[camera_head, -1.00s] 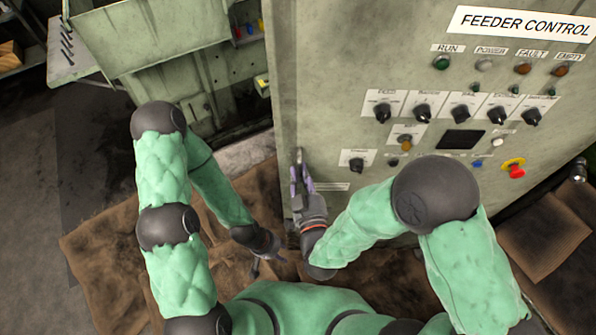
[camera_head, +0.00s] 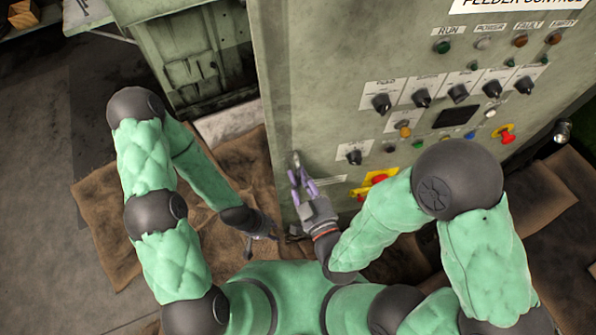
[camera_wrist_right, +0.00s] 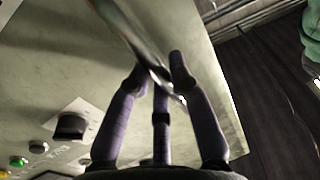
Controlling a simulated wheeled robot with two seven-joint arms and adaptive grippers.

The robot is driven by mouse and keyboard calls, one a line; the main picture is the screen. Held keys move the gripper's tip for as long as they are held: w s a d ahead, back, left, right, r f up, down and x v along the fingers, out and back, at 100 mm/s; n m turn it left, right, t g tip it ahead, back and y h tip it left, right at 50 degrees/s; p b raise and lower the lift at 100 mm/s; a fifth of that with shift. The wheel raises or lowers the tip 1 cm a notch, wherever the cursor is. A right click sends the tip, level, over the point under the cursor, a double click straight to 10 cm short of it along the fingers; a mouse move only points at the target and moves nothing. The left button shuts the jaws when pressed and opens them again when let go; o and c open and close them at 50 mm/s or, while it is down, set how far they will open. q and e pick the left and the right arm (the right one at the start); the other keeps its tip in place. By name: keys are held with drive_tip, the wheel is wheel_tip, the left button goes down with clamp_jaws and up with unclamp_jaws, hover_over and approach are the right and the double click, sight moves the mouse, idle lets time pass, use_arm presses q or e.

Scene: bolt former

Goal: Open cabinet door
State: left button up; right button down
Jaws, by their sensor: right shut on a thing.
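The cabinet door is the grey-green front panel (camera_head: 330,60) with the feeder control label, at the upper right of the head view. A metal handle (camera_head: 295,158) is at its lower left edge; in the wrist view the handle (camera_wrist_right: 135,38) runs diagonally between my fingers. My right gripper (camera_head: 301,178) is shut on the handle. In the wrist view its purple fingers (camera_wrist_right: 160,85) lie around the bar. I cannot tell if the door stands ajar. My left gripper (camera_head: 262,248) is empty, low beside the cabinet's left edge; its fingers are too small to read.
Knobs (camera_head: 422,97), lamps and a red stop button (camera_head: 506,134) stick out from the panel. Another red button on yellow (camera_head: 378,180) is near my right forearm. Brown mats (camera_head: 120,225) cover the floor. Green machinery (camera_head: 190,50) stands left of the cabinet.

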sight(293, 142)
idle(0.3)
drive_tip(key=c, duration=1.1)
unclamp_jaws()
drive_tip(key=shift+r, duration=0.1)
wheel_tip(293, 142, up, 10)
drive_tip(key=shift+f, duration=0.1)
